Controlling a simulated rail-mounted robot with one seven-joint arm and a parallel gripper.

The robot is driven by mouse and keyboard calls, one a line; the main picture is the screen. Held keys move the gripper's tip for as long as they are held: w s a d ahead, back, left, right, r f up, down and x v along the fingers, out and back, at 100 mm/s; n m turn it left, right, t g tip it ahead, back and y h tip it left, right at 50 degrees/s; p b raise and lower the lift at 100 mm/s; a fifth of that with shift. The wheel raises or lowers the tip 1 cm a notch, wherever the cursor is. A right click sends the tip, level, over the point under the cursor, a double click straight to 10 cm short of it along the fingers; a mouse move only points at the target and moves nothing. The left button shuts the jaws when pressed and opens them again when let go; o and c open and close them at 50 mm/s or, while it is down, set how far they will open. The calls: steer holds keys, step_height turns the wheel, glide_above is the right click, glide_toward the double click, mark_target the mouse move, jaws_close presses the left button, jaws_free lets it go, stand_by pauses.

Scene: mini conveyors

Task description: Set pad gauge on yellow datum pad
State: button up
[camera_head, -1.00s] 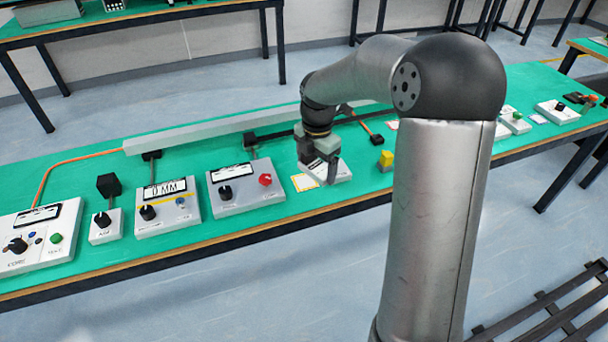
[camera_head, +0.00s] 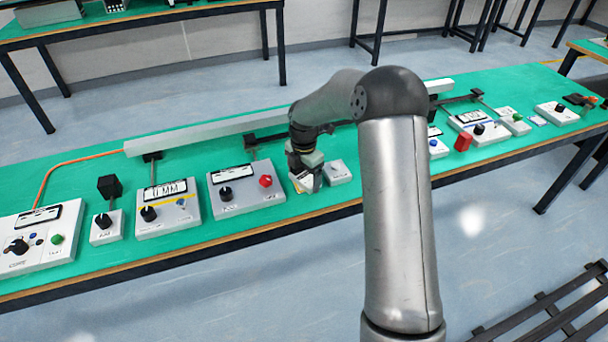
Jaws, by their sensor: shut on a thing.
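My gripper (camera_head: 307,184) is low over the bench, right of the box with the red knob. It is at the yellow-edged datum pad (camera_head: 297,187), which is mostly hidden behind it. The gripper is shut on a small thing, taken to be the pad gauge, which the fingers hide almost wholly. I cannot tell whether it touches the pad.
A small white box with a grey button (camera_head: 337,172) stands just right of my gripper. A white box with a red knob (camera_head: 246,188) stands close on the left. A grey rail (camera_head: 215,128) runs behind. My arm hides part of the bench.

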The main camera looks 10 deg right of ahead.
mark_target(304, 178)
steer(key=shift+f, duration=0.15)
steer(key=o, duration=0.9)
step_height(304, 178, up, 12)
steer(key=s+m, duration=0.8)
steer(key=s, duration=0.4)
steer(key=s+r+m, duration=0.1)
steer(key=s+m, duration=0.7)
steer(key=s, duration=0.3)
steer(key=s+m, duration=0.8)
steer(key=s, duration=0.4)
steer(key=shift+s+a+r, duration=0.1)
steer(key=shift+s+r, duration=0.2)
